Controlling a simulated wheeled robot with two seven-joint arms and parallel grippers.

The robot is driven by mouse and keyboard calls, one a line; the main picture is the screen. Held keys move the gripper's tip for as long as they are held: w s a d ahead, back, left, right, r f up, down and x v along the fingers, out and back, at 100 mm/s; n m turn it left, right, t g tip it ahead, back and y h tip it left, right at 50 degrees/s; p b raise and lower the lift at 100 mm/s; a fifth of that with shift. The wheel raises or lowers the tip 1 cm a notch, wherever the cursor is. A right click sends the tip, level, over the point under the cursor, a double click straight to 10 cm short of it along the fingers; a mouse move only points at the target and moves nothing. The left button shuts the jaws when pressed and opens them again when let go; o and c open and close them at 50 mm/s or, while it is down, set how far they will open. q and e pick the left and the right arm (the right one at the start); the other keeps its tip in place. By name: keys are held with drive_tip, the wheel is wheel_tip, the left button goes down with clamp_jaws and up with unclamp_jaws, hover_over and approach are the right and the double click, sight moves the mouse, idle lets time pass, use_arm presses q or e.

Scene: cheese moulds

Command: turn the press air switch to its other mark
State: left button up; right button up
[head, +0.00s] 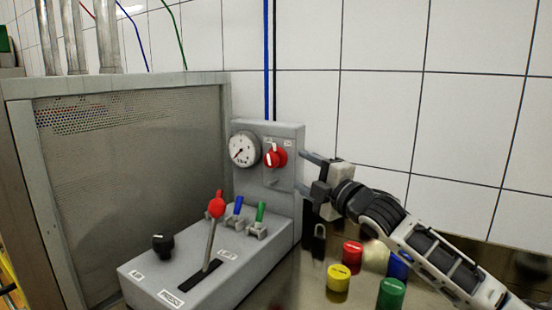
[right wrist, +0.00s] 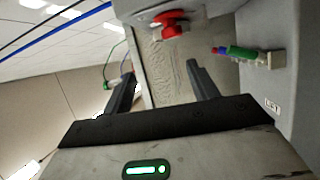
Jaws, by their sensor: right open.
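The press air switch (head: 276,156) is a red rotary knob on the upright grey panel (head: 284,131), right of a round gauge. Small pale labels sit above it to either side; they are too small to read. A light spot shows near the knob's top left, but I cannot tell surely which mark it points to. My right gripper (head: 304,172) is open and empty just right of the knob, apart from it. In the right wrist view the knob (right wrist: 171,25) shows beyond the open fingers (right wrist: 160,78). My left gripper is not in view.
Below the panel, a grey console (head: 150,274) carries a red-topped lever (head: 216,208), a black knob (head: 163,245), and blue and green toggles (head: 260,212). A padlock (head: 319,242) and several coloured caps, one yellow (head: 339,278), are below my right arm. A mesh-fronted cabinet (head: 140,170) stands left.

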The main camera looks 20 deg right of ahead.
sight(275, 163)
drive_tip(key=shift+g, duration=0.4)
drive_tip(key=x, duration=0.4)
drive_tip(key=f+p+x, duration=0.1)
drive_tip(key=x, duration=0.4)
drive_tip(key=d+f+p+x, duration=0.1)
drive_tip(key=x, duration=0.3)
drive_tip(key=shift+w, duration=1)
drive_tip(key=shift+c, duration=0.3)
drive_tip(key=c, duration=0.9)
